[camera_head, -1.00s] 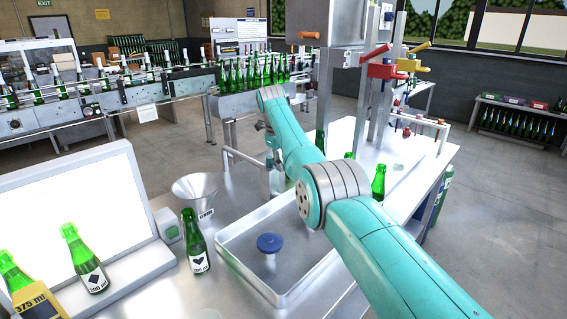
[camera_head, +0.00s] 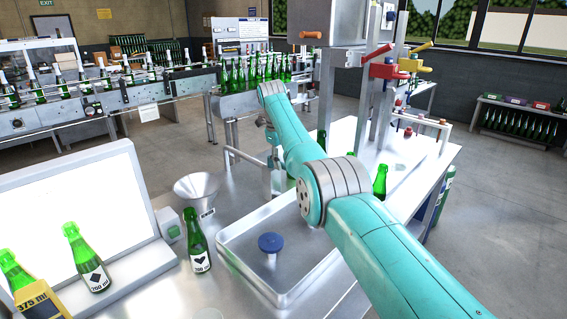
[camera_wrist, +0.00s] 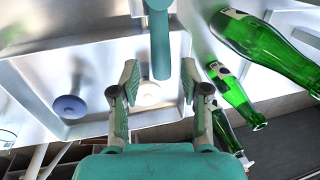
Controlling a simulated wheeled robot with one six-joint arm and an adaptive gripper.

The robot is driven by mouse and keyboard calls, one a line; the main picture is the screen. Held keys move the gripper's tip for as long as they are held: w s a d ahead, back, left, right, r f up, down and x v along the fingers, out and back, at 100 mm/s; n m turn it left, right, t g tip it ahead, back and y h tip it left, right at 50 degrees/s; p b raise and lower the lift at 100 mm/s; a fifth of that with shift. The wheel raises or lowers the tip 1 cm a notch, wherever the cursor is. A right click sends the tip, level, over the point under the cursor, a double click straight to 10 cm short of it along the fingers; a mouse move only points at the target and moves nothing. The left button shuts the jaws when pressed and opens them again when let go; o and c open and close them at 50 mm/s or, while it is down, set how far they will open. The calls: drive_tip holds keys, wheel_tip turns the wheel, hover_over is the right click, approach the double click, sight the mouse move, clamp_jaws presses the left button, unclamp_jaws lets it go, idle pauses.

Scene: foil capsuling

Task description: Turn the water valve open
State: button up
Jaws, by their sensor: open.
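A blue round knob (camera_head: 270,242) on a short stem stands in the shallow metal basin (camera_head: 228,262). It looks like the water valve, but I cannot be sure. The knob also shows at the left in the wrist view (camera_wrist: 69,106). My gripper (camera_wrist: 159,78) is open and empty, its two fingers apart over the basin, to the right of the knob. A teal rod (camera_wrist: 159,40) shows beyond and between the fingers; I cannot tell whether it touches them. In the head view my arm largely hides my gripper.
A green bottle (camera_head: 196,240) and a metal funnel (camera_head: 196,188) stand left of the basin. A lit panel (camera_head: 70,200) is at the left. A machine column (camera_head: 325,90) rises behind my arm.

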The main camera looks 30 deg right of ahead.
wheel_tip(320, 180, up, 10)
drive_tip(key=a, duration=0.2)
drive_tip(key=shift+s+r, duration=0.25)
drive_tip(key=shift+s, duration=0.05)
idle(0.4)
